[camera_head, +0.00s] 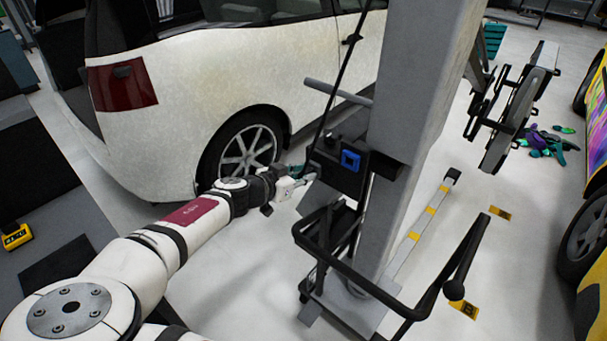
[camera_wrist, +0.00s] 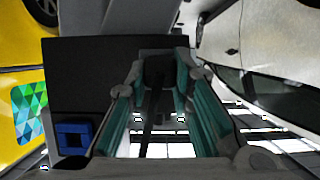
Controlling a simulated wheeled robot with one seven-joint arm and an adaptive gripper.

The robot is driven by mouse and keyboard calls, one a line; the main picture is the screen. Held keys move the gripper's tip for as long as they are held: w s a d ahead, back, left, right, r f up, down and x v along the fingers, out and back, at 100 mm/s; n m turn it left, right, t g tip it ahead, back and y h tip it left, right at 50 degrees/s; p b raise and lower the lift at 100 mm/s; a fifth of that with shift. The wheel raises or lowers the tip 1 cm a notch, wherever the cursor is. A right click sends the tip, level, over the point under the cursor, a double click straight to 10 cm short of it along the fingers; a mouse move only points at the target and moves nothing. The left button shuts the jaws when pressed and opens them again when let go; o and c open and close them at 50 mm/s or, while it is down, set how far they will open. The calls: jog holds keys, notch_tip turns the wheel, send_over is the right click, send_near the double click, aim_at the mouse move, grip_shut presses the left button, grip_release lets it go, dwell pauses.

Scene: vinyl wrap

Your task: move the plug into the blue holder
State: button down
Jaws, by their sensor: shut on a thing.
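The blue holder (camera_head: 350,159) is a square blue frame on the front of a black panel (camera_head: 335,175) fixed to the grey post. In the wrist view the blue holder (camera_wrist: 75,137) is at the lower left, beside the gripper. My gripper (camera_head: 308,174) is at the left side of the panel, left of and slightly below the holder. In the wrist view its teal-padded fingers (camera_wrist: 161,78) are shut on the dark plug (camera_wrist: 157,72). The plug is apart from the holder. Its far end is hard to make out against the black panel, and whether it touches the panel cannot be told.
The grey post (camera_head: 419,120) stands just right of the panel. A black bent-bar frame (camera_head: 400,300) stands low in front of it. A white car (camera_head: 210,75) is close behind my arm. A yellow car (camera_head: 590,240) is at the right.

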jog(key=shift+s+a, duration=0.4)
jog(key=shift+s, duration=0.1)
dwell(0.3)
jog(key=s+a+p, duration=0.2)
jog(key=s+a, duration=0.2)
jog(key=s, duration=0.1)
jog(key=shift+s+p, duration=0.15)
jog(key=shift+p, duration=0.15)
dwell(0.8)
dwell(0.4)
